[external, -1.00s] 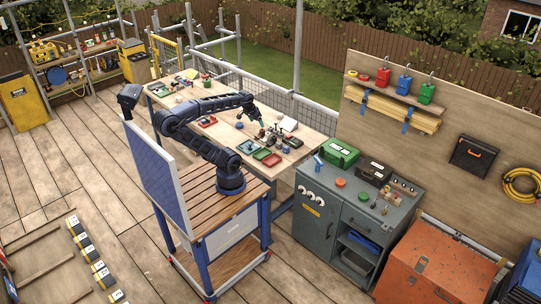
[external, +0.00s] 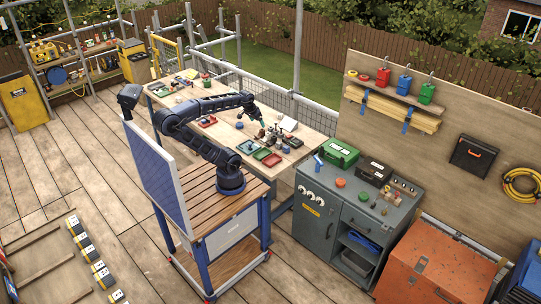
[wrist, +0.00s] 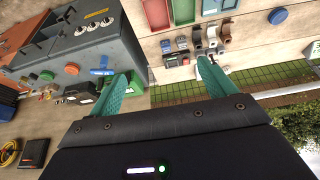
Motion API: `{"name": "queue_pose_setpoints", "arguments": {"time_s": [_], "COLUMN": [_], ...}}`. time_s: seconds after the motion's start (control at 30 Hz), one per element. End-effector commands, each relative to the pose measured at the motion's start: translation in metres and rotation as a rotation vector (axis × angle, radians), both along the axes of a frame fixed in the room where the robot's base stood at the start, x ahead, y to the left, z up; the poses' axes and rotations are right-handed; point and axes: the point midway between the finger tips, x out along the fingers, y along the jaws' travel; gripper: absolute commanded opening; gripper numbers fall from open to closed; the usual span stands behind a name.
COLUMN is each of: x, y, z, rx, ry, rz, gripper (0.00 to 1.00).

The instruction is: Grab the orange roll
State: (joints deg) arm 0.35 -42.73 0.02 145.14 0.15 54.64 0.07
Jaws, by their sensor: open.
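An orange round piece (external: 340,182), which looks like the orange roll, lies on top of the grey cabinet, to the right of my arm in the external view. An orange disc shows at the upper left of the wrist view (wrist: 81,11); I cannot tell if it is the same piece. My gripper (external: 257,113) is over the right part of the wooden bench, away from the cabinet top. In the wrist view, its two teal fingers (wrist: 167,68) are wide apart with nothing between them.
Small parts (external: 272,133) crowd the bench below my gripper, beside a red tray (external: 272,159) and a green tray (external: 250,146). A green case (external: 340,153) and a black box (external: 374,172) stand on the cabinet near the orange piece. A mesh fence runs behind the bench.

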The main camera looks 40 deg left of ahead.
Motion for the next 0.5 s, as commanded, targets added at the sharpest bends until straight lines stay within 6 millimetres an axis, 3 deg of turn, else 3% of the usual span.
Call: {"name": "queue_pose_setpoints", "arguments": {"time_s": [0.17, 0.5], "x": [0.029, 0.111], "y": [-0.015, -0.073], "z": [0.000, -0.012], "rx": [0.031, 0.101], "ry": [0.011, 0.023], "rz": [-0.067, -0.284], "gripper": [0.83, 0.83]}}
